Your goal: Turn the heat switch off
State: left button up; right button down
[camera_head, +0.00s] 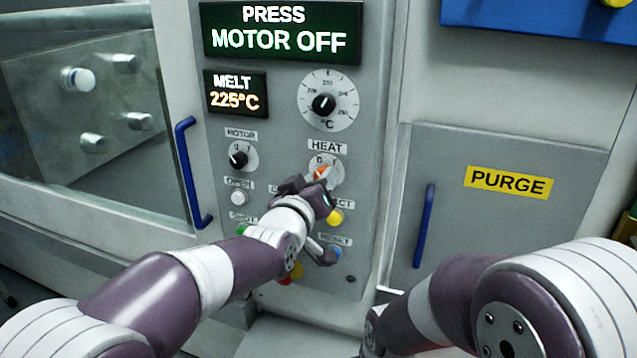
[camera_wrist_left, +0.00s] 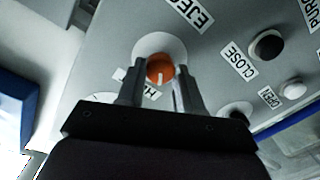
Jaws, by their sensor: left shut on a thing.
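The orange heat switch (camera_head: 321,173) sits on a white dial under the HEAT label on the grey control panel (camera_head: 290,155). It also shows in the left wrist view (camera_wrist_left: 160,67), with a pale mark on its face. My left gripper (camera_head: 317,183) is at the switch, its fingers shut on either side of it, as the left wrist view (camera_wrist_left: 160,82) shows. The gripper partly covers the dial in the head view, and I cannot tell the switch's setting.
The motor switch (camera_head: 238,158) and a temperature dial (camera_head: 325,103) are close by. The top display (camera_head: 282,31) reads PRESS MOTOR OFF; the melt display (camera_head: 236,94) reads 225°C. Several push buttons surround my left wrist. Blue handles stand left (camera_head: 190,172) and right (camera_head: 424,225).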

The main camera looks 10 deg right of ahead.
pick_arm(q)
jog(key=o, duration=1)
jog(key=shift+r, duration=0.15)
jog(key=shift+o, duration=0.2)
jog(key=b+v, duration=0.4)
jog(key=v, duration=0.8)
jog(key=shift+s+a, duration=0.25)
jog(key=shift+a, duration=0.05)
